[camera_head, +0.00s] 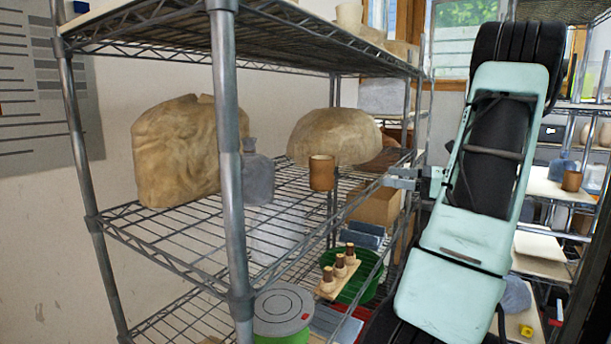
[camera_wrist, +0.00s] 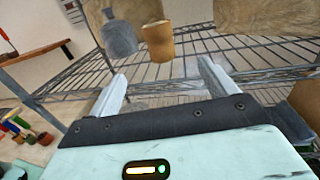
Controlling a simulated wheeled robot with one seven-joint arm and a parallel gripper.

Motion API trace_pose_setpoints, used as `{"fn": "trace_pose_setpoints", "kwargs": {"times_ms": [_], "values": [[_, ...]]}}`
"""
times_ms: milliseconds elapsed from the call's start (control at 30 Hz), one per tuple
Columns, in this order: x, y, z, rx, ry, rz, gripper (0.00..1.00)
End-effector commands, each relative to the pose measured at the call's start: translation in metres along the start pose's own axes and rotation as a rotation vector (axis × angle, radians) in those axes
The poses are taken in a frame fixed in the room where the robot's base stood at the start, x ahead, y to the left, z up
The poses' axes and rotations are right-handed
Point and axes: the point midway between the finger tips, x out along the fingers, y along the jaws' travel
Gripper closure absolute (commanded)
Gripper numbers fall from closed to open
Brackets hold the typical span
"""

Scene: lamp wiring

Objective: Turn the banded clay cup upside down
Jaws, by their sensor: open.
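A small brown clay cup (camera_head: 321,172) stands on the middle wire shelf, near its front right edge. In the wrist view the cup lies beyond the gap between my fingertips (camera_wrist: 162,76).
A grey-blue bottle (camera_head: 257,177) stands left of the cup, and a large tan bowl-like dome (camera_head: 335,137) sits behind it. A lumpy tan block (camera_head: 178,150) is farther left. A metal post (camera_head: 228,150) rises at the shelf's front. Another brown cup (camera_head: 571,181) stands on the right rack.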

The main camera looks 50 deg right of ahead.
Motion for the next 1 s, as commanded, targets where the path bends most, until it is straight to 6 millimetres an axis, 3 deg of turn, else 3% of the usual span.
{"fn": "trace_pose_setpoints", "kwargs": {"times_ms": [500,867,1000], "values": [[0.110,-0.001,0.000,0.005,0.009,0.007,0.16],[0.143,0.001,-0.002,0.005,0.009,0.006,0.16],[0.163,0.005,0.001,0.007,0.008,0.007,0.16]]}}
